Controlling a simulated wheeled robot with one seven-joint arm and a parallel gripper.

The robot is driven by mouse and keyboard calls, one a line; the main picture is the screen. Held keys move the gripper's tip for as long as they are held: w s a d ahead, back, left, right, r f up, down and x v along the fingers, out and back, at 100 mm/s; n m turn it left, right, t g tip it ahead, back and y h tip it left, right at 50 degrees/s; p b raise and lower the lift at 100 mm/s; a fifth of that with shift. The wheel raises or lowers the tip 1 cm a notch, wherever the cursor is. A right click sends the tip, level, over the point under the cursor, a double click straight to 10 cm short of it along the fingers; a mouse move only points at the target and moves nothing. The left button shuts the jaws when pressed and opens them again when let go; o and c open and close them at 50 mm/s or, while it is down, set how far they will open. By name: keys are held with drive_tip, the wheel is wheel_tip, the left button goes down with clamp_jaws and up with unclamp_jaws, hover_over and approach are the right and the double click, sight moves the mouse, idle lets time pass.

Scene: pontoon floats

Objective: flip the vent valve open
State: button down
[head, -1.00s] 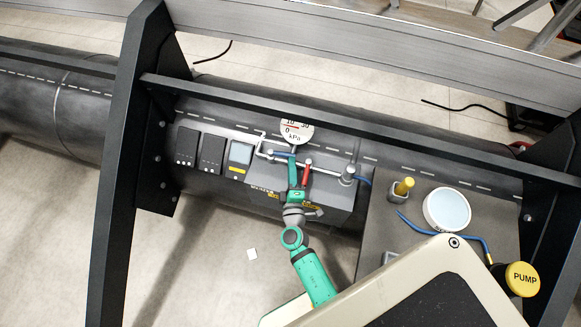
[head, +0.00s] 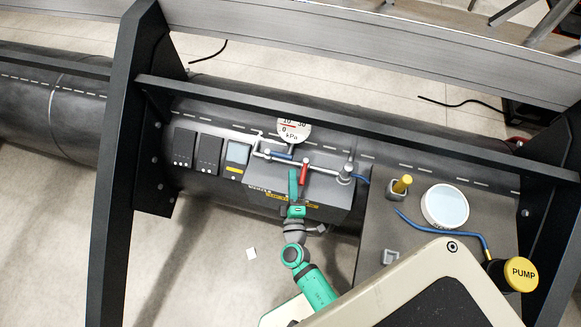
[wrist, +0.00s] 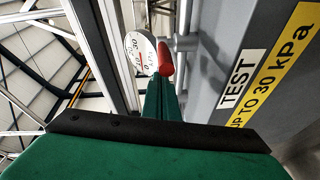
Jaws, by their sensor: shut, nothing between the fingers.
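A pipe (head: 325,168) runs along the grey box on the dark float, with two lever handles. The blue handle (head: 280,156) lies along the pipe. The red handle (head: 304,174) stands crosswise, pointing down the picture. I cannot read which one is the vent valve. My green gripper (head: 293,172) is shut and empty, its tip just left of the red handle and below the blue one. In the wrist view, the red handle (wrist: 165,58) shows just beyond the fingers (wrist: 160,90); I cannot tell whether they touch. A round kPa gauge (head: 294,130) stands above the pipe.
A black rail (head: 400,145) crosses above the pipe, with a black upright (head: 118,180) at left. A grey board at right holds a yellow knob (head: 401,184), a white round dish (head: 445,207) and a yellow PUMP button (head: 520,274). Floor at lower left is mostly clear.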

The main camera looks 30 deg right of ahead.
drive_tip(key=v, duration=0.5)
drive_tip(key=shift+a, duration=0.5)
drive_tip(key=shift+s, duration=0.1)
